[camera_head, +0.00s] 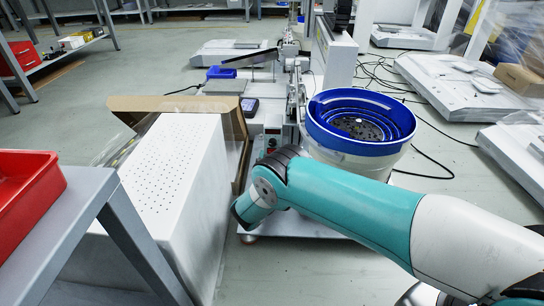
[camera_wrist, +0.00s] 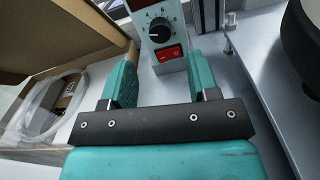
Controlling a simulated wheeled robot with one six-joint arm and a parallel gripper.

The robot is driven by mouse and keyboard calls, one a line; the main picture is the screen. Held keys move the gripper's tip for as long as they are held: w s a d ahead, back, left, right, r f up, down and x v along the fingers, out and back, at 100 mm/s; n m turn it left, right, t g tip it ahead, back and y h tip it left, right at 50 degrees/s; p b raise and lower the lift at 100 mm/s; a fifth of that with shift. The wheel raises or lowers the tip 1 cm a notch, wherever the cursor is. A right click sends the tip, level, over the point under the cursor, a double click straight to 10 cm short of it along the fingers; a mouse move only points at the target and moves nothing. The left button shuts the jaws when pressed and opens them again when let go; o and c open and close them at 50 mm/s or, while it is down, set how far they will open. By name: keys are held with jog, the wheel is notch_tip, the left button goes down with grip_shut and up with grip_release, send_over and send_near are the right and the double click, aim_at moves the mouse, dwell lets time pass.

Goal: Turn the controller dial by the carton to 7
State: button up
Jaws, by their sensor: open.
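The controller (camera_wrist: 171,50) is a light grey box with a black dial (camera_wrist: 160,30), a printed scale around it and a red rocker switch (camera_wrist: 168,54) below. The number under the dial's pointer is too small to read. In the head view the controller (camera_head: 271,143) is partly visible behind my arm. The open carton (camera_wrist: 50,45) lies left of the controller, and it also shows in the head view (camera_head: 236,125). My gripper (camera_wrist: 158,75) is open and empty, its teal fingers apart, with the controller's front between and beyond them. The fingers do not touch the dial.
A blue-rimmed bowl feeder (camera_head: 360,120) stands right of the controller. A white perforated cabinet (camera_head: 170,170) stands at the left. A clear tube (camera_wrist: 45,105) lies in the carton. A grey shelf with a red bin (camera_head: 25,190) is at the front left.

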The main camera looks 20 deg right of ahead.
aim_at(272, 145)
jog(key=b+x, duration=0.2)
jog(key=x, duration=0.2)
jog(key=shift+w+d+f, duration=0.15)
jog(key=shift+w, duration=0.25)
jog(key=shift+w+d+b, duration=0.2)
jog(key=shift+w+b, duration=0.3)
jog(key=shift+w, duration=0.1)
jog(key=c, duration=0.9)
jog(key=shift+c, duration=0.2)
jog(key=shift+m, duration=0.3)
jog(key=m, duration=0.4)
jog(key=shift+m, duration=0.4)
jog(key=m+p, duration=0.1)
jog(key=m, duration=0.4)
jog(key=shift+a, duration=0.1)
jog(key=shift+m, duration=0.3)
